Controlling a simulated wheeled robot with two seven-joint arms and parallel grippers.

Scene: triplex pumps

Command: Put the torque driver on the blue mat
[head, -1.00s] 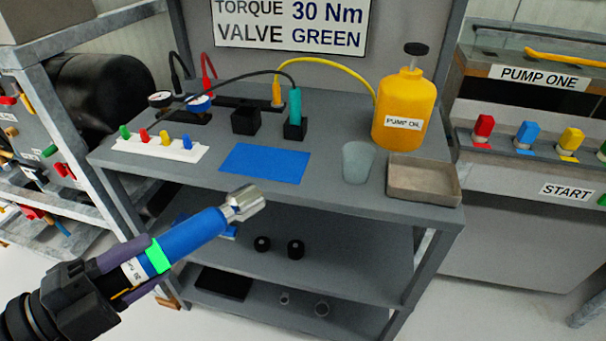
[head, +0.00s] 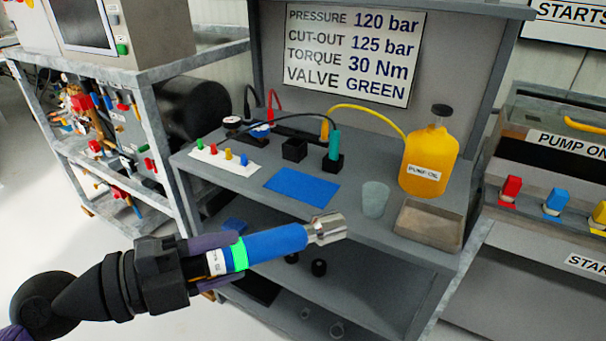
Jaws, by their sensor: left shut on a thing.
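The torque driver (head: 275,243) has a blue body, a green band, a white label and a silver socket head. My left gripper (head: 222,256) is shut on its labelled end and holds it in the air in front of the bench, with the socket pointing right. The blue mat (head: 302,187) lies flat and bare on the grey bench top, beyond the driver in the picture. The driver is apart from the mat. My right gripper is not in view.
On the bench (head: 335,215) stand a white rack of coloured pegs (head: 222,160), a black block (head: 294,150), a teal-handled tool (head: 334,146), a clear cup (head: 374,199), a grey tray (head: 428,224) and a yellow pump oil jug (head: 430,160). A sign (head: 355,55) hangs behind.

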